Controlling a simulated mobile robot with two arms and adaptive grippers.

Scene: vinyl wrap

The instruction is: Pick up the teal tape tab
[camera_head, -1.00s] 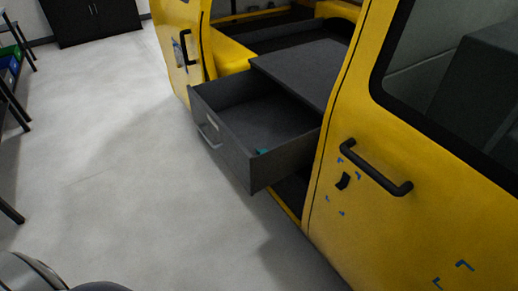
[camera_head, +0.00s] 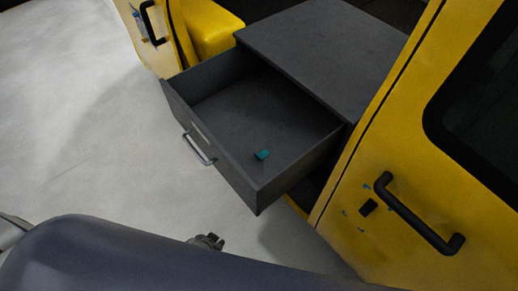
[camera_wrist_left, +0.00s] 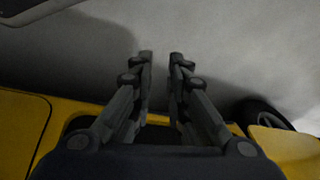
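The teal tape tab (camera_head: 262,155) is a small piece lying on the floor of an open dark grey drawer (camera_head: 228,172), near its front right side. No gripper is at it. My left gripper (camera_wrist_left: 161,57) shows in the left wrist view with a gap between its fingers and nothing in it. Pale floor and yellow vehicle bodywork lie beyond it there, and the tab is not seen. In the head view a small dark mechanical part shows above my arm link; I cannot tell which part it is. My right gripper is not in view.
The drawer has a silver front handle (camera_head: 198,149) and sits under a grey top panel (camera_head: 322,55). A yellow van door with a black handle (camera_head: 415,216) stands to the right. Another yellow door (camera_head: 145,30) is at upper left. The pale floor (camera_head: 75,130) at left is clear.

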